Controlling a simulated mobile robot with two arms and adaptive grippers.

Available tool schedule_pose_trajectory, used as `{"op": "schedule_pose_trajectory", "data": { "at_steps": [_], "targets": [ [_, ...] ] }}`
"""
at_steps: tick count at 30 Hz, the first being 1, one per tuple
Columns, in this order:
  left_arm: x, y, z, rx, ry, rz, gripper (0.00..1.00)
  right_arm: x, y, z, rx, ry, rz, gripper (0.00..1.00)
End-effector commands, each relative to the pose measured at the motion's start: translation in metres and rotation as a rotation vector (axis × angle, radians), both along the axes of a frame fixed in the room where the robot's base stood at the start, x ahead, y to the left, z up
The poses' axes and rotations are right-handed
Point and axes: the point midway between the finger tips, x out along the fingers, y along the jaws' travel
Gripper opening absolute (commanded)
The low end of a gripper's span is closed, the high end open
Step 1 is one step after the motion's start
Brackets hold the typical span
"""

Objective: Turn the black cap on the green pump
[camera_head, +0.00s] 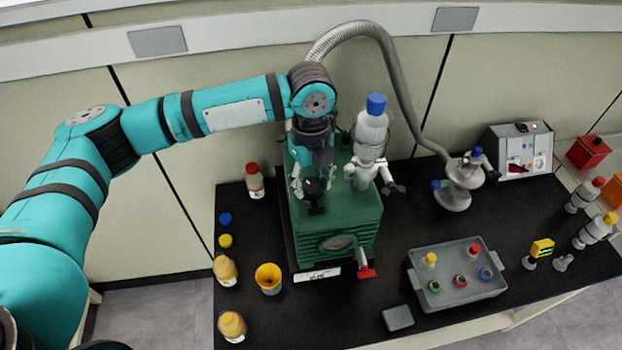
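The green pump (338,222) stands on the black bench top, with a round gauge on its front and a red-handled tap (365,272) low at its front right. The black cap (313,188) is on top of the pump at its left side. My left gripper (313,182) points down over the cap, with its fingers apart on either side of it. The gripper and wrist hide part of the cap, and I cannot tell whether the fingers touch it. My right gripper is not in view.
A blue-capped clear vessel (371,128) rises close to the right of my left gripper. A ribbed hose (395,75) arches behind it to a metal trap (455,190). A grey tray (455,295) stands at the front right. Bottles and a yellow cup (268,279) stand left of the pump.

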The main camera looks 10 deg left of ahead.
Motion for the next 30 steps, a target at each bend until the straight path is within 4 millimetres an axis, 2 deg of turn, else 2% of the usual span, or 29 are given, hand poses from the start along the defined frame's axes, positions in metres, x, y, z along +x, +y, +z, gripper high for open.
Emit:
{"op": "schedule_pose_trajectory", "data": {
  "at_steps": [1, 6, 17, 30],
  "targets": [
    [0.0001, 0.0, 0.0002, 0.0, 0.0, 0.0, 0.29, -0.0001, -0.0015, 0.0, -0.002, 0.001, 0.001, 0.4],
    [0.0001, 0.0, 0.0003, 0.001, -0.001, 0.0, 0.09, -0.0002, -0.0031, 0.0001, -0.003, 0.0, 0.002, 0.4],
    [-0.0001, -0.0003, 0.0003, -0.001, 0.001, 0.067, 0.09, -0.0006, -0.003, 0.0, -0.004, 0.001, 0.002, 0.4],
    [-0.0006, -0.0002, 0.0003, -0.001, 0.0, 0.422, 0.09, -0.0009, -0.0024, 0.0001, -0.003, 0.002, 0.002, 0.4]
  ]
}}
